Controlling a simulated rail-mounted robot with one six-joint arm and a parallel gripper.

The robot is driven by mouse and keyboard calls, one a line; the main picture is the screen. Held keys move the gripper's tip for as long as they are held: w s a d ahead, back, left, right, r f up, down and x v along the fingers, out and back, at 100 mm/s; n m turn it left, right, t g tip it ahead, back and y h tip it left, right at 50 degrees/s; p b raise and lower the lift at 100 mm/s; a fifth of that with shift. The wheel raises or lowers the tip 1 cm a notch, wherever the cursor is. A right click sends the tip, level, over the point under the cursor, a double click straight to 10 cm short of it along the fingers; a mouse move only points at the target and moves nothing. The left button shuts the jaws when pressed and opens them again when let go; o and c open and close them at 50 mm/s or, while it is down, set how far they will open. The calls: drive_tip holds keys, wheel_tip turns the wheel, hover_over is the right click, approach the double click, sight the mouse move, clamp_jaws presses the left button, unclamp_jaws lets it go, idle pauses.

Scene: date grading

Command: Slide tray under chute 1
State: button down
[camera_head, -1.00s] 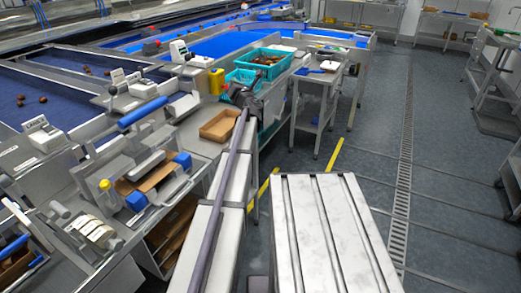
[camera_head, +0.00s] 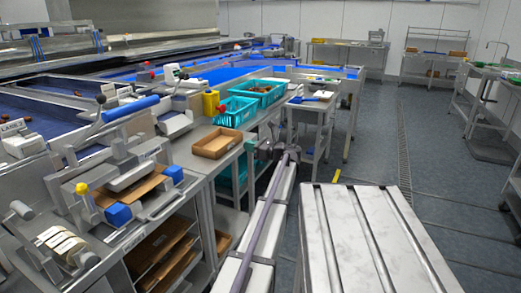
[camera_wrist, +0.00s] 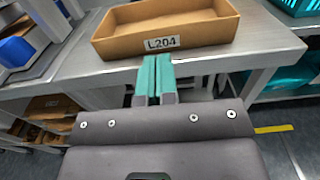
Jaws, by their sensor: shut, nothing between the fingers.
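A shallow brown cardboard tray (camera_head: 217,143) sits on the steel bench to the right of the chutes. In the wrist view the tray (camera_wrist: 165,32) appears empty, with a label L204 on its near wall. My gripper (camera_wrist: 153,62) has teal fingers, shut together with nothing between them. The fingertips are just in front of the label; I cannot tell whether they touch it. In the head view my gripper (camera_head: 250,147) is right of the tray. A chute with a blue roller (camera_head: 130,109) stands to the left; which chute is number 1 is unclear.
Flat cardboard fills the shelf below the bench. A slatted steel table (camera_head: 370,235) is at the right.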

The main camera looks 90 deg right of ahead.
sight(236, 151)
drive_tip(key=x, duration=0.6)
drive_tip(key=shift+w, duration=0.1)
drive_tip(key=shift+x, duration=1.65)
